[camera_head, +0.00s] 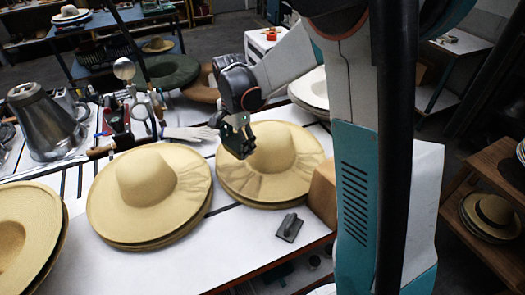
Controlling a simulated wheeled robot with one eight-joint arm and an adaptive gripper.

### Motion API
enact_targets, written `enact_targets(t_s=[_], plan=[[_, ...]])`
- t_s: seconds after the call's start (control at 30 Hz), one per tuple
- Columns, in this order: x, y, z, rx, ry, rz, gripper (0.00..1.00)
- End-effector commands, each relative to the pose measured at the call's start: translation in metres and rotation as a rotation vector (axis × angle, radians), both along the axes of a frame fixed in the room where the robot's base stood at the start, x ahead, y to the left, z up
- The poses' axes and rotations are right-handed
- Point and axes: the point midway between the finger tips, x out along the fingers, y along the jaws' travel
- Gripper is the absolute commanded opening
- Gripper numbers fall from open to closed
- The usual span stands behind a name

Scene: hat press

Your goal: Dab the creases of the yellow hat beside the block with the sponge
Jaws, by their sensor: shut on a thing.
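The yellow hat (290,180) beside the brown block (323,193) lies brim down on the white table, on top of another hat brim. Fine creases fan across the front of its brim. My gripper (243,153) is over the left side of this hat, close by its crown. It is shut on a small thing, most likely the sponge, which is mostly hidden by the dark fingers. I cannot tell whether that thing touches the hat.
More yellow hats lie to the left, one stack (150,205) close by and another hat (28,235) at the left edge. A dark grey tool (289,227) lies in front of the creased hat.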

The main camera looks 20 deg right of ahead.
Motion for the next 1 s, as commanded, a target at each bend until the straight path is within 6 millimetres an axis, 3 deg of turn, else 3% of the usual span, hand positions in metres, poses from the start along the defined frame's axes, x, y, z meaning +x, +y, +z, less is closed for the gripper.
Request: enact_targets(t_s=[0.5, 1.0], plan=[[0.006, 0.000, 0.038, 0.004, 0.001, 0.000, 0.51], [0.006, 0.000, 0.032, 0.004, 0.001, 0.000, 0.51]])
